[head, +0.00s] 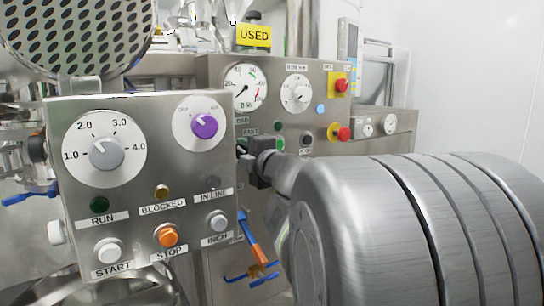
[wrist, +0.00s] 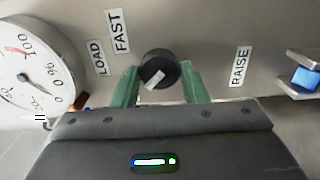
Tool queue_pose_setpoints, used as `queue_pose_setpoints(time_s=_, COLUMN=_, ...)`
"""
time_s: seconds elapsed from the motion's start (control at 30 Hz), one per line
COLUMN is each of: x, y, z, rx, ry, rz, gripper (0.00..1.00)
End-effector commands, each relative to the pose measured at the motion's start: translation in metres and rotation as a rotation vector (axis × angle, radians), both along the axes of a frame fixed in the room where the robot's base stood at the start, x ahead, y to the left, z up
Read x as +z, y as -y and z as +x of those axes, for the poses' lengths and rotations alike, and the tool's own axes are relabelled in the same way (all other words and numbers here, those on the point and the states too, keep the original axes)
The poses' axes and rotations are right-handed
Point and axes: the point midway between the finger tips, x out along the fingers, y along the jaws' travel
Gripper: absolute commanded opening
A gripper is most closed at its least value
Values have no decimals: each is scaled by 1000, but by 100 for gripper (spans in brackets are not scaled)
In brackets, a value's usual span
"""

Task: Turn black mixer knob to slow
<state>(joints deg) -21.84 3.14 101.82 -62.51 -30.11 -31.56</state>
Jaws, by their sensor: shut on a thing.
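The black mixer knob (wrist: 160,68) shows in the wrist view as a round dark cap with a pale pointer mark slanting toward the lower left. My gripper (wrist: 160,78) has one green finger on each side of the knob and is shut on it. The FAST label (wrist: 119,31) and the LOAD label (wrist: 98,58) are left of the knob, and the RAISE label (wrist: 240,66) is right. No slow label is readable. In the head view my gripper (head: 246,153) is at the steel panel, just below the FAST label (head: 250,132), and mostly hides the knob.
A nearer control box (head: 145,185) with a grey dial (head: 107,153) and purple knob (head: 204,126) stands left of my gripper.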

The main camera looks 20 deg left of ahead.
Motion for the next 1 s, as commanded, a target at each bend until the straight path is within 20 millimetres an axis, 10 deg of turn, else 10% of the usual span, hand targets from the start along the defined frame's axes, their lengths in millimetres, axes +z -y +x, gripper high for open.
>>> queue_pose_setpoints(time_s=0.4, x=-1, y=0, z=0, rx=0, ry=4, rz=-6, gripper=17)
queue_pose_setpoints(time_s=0.43, x=-1, y=0, z=0, rx=0, ry=4, rz=-6, gripper=45)
queue_pose_setpoints(time_s=0.53, x=-1, y=0, z=0, rx=0, ry=4, rz=-6, gripper=61)
queue_pose_setpoints(time_s=1.0, x=1, y=15, z=-13, rx=-3, ry=5, rz=-5, gripper=61)
